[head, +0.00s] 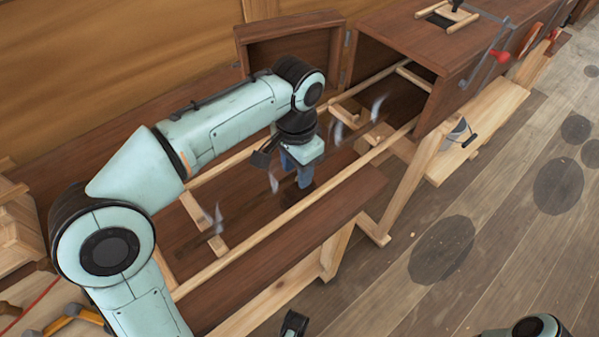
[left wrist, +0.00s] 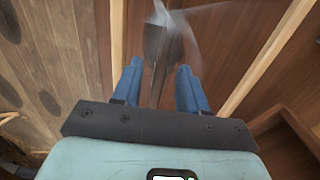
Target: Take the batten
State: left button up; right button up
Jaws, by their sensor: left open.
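My left gripper (head: 301,178) is open and points down into the long wooden trough between two pale rails. Its two blue fingers also show in the left wrist view (left wrist: 158,80), set apart. A dark brown strip, which looks like the batten (left wrist: 154,68), runs lengthwise between and beyond them, below, with pale steam over it. I cannot tell whether the fingers reach down beside it. In the head view a dark length of it (head: 198,239) shows on the trough floor at left; my arm and gripper hide part of it.
A wooden box (head: 425,40) with an open door (head: 290,57) stands at the trough's far end. Pale rails (head: 290,212) run along both sides of the gripper. The plank floor (head: 500,235) is mostly clear.

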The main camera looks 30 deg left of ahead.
pick_arm(q)
grip_shut()
